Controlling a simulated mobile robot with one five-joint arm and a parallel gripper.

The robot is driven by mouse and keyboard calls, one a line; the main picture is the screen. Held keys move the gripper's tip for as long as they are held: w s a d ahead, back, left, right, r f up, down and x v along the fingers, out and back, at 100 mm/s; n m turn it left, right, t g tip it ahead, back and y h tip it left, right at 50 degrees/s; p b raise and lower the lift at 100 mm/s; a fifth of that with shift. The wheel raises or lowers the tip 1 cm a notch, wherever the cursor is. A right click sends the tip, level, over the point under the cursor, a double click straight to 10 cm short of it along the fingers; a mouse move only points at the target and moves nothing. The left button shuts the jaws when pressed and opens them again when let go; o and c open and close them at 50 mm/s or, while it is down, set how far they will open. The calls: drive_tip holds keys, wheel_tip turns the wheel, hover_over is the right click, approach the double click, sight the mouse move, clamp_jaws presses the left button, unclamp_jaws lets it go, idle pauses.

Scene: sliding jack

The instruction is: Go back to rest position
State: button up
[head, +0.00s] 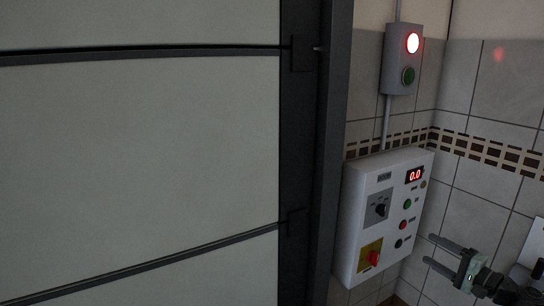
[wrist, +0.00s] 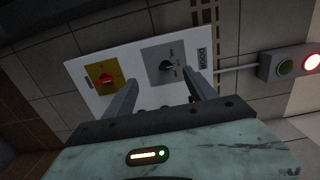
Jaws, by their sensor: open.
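My gripper (head: 440,252) is at the lower right of the head view, its two fingers apart and empty, pointing left toward the white control box (head: 360,216). In the wrist view my gripper (wrist: 168,88) shows both fingers spread in front of the same control box (wrist: 132,58). A gap shows between the gripper and the box in the head view. The box carries a red rotary switch on a yellow plate (head: 371,257), a black selector knob (head: 380,209), several buttons and a red display (head: 415,175) reading 0.0.
A large grey panelled door (head: 140,150) with a dark frame (head: 332,150) fills the left. Above the box is a small signal box (head: 402,60) with its red lamp lit and its green one dark. Tiled walls (head: 485,200) meet in a corner behind my gripper.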

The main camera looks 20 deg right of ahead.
drive_tip(key=w+a+f+n+g+y+b, duration=0.25)
drive_tip(key=w+a+f+g, duration=0.3)
drive_tip(key=a+f, duration=0.55)
drive_tip(key=w+a+f+n+g+y+b, duration=0.1)
drive_tip(key=w+a+f+n+g+b, duration=0.25)
drive_tip(key=w+a+f, duration=0.7)
drive_tip(key=s+a+f+n+g+h+b, duration=0.2)
drive_tip(key=a+f+n, duration=0.1)
drive_tip(key=a, duration=0.5)
drive_tip(key=s+a+f+n+g+h+b, duration=0.1)
drive_tip(key=s+a+f+n+g+h, duration=0.1)
drive_tip(key=a+f, duration=0.4)
drive_tip(key=s+a+f+n+g+h+b, duration=0.2)
drive_tip(key=a+f+n+g+h, duration=0.2)
drive_tip(key=a, duration=0.8)
drive_tip(key=shift+s+f+b, duration=0.3)
drive_tip(key=shift+s+f, duration=0.1)
drive_tip(key=shift+f, duration=0.05)
